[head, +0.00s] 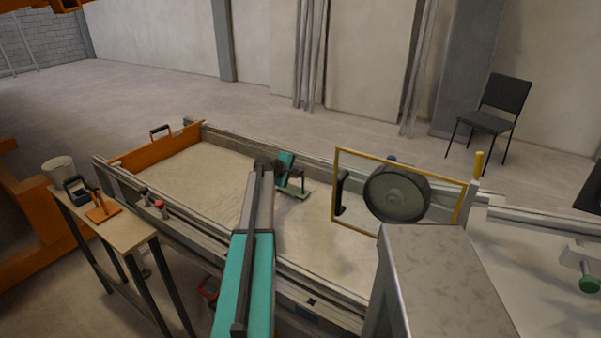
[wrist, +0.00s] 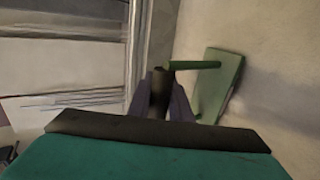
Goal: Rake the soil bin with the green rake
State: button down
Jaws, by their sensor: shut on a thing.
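The soil bin (head: 190,172) is a long trough of pale sand with grey side rails and an orange end board. The green rake shows in the head view (head: 293,192), its flat green head low at the sand, near the far rail. In the wrist view the rake (wrist: 218,85) has a green plate and a green rod running to a dark grip. My gripper (wrist: 160,97) is shut on that dark grip. In the head view my gripper (head: 295,172) is over the bin, partly hidden by my arm. I cannot tell whether the rake head touches the sand.
A yellow-framed clear panel (head: 347,225) and a large grey wheel (head: 397,193) stand across the bin to the right. A small side table (head: 125,232) with an orange-based tool (head: 103,212) stands at the left. A black chair (head: 493,113) is beyond the bin.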

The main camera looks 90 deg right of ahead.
jog(key=shift+w+a, duration=3.15)
jog(key=shift+a, duration=2.6)
jog(key=shift+w+a, duration=3.15)
jog(key=shift+a, duration=2.55)
notch_tip(320, 180, up, 12)
jog(key=p, duration=0.5)
jog(key=shift+f+p, duration=0.2)
jog(key=shift+p, duration=0.2)
jog(key=shift+d, duration=0.1)
jog(key=shift+w, duration=0.15)
